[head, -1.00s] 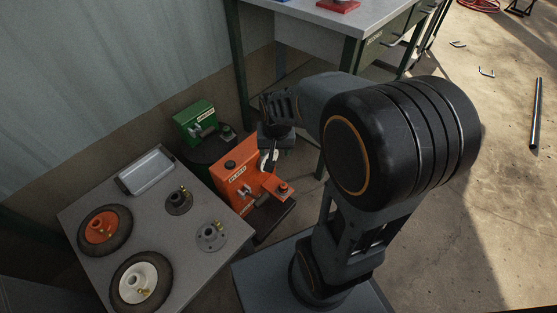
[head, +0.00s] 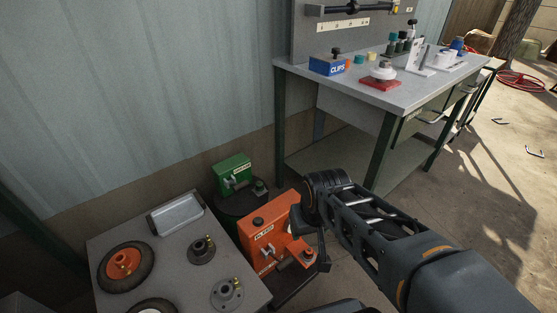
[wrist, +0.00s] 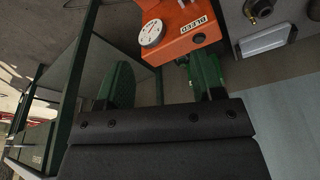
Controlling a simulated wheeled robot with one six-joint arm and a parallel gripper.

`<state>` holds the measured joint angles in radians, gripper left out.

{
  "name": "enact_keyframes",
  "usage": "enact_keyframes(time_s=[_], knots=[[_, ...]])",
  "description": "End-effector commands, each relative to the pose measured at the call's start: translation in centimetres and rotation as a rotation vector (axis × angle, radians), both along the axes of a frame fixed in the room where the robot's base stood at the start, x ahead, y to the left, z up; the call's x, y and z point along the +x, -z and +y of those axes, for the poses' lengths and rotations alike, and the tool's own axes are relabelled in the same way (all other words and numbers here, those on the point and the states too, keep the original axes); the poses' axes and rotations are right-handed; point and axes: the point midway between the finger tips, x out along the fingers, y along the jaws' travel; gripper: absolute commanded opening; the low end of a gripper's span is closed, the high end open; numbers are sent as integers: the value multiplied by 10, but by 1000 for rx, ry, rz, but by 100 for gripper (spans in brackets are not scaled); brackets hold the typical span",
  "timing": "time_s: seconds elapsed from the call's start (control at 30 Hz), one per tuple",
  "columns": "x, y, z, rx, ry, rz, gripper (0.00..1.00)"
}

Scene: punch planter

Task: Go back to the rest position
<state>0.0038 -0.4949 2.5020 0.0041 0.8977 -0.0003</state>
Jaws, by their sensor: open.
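My gripper (head: 308,236) hangs at the end of my arm in the head view, beside the right side of the orange machine and partly overlapping it in the picture. In the wrist view my gripper (wrist: 163,78) shows two green fingers spread wide apart with nothing held between them. The orange machine (head: 262,236) stands right of the grey table. Its labelled top and white round dial also show in the wrist view (wrist: 184,28), beyond the fingers. I cannot tell from the head view how close the gripper is to it.
A grey table (head: 190,285) at lower left holds wheels, hubs and a metal tray (head: 176,213). A green machine (head: 233,175) stands behind the orange one. A workbench (head: 420,95) with a blue box (head: 328,65) and red-based part (head: 380,80) stands behind my arm. Open floor lies right.

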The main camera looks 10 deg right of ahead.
Motion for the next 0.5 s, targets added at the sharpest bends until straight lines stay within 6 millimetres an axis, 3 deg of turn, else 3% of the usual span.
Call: enact_keyframes(time_s=[0.27,0.5], knots=[[3,-62,-1,5,6,-11,61],[5,-155,-1,8,6,-31,61]])
